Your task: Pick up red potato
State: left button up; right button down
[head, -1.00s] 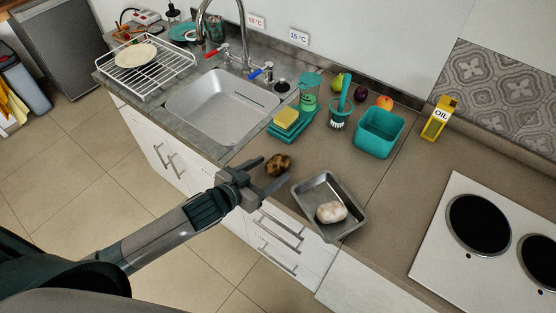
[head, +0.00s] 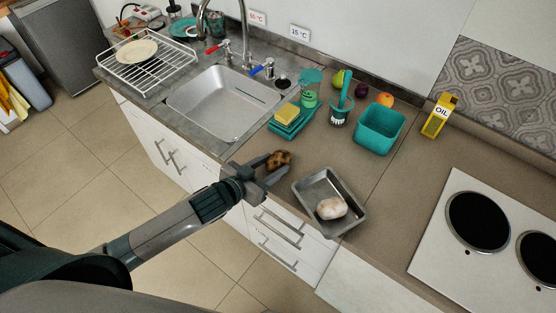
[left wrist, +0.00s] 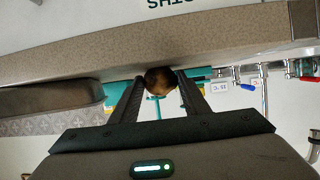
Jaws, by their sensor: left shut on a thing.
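A brown, dark-patched potato (head: 279,159) is at the front edge of the counter, left of a grey metal tray. My left gripper (head: 277,167) comes in from the left and is shut on this potato, with one finger on each side. In the left wrist view the potato (left wrist: 160,80) sits between the two fingertips (left wrist: 161,79). I cannot tell whether it still touches the counter. A pale, whitish potato-like item (head: 332,208) lies in the tray (head: 312,190). My right gripper is not in view.
A stove (head: 490,225) is at right. Counter between tray and basin is clear.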

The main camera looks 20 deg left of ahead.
aim_at(275, 165)
pick_arm(q)
jog(key=shift+r, duration=0.15)
jog(key=shift+r+b, duration=0.3)
jog(key=shift+r, duration=0.2)
jog(key=r, duration=0.1)
jog(key=d+r+b, duration=0.1)
jog(key=r, duration=0.1)
jog(key=d+r+b, duration=0.2)
jog(key=d+r, duration=0.4)
jog(key=d, duration=0.4)
jog(key=shift+s+d+r+b, duration=0.2)
jog(key=shift+d+r+b, duration=0.1)
jog(key=shift+d+r, duration=0.05)
jog(key=shift+a, duration=0.15)
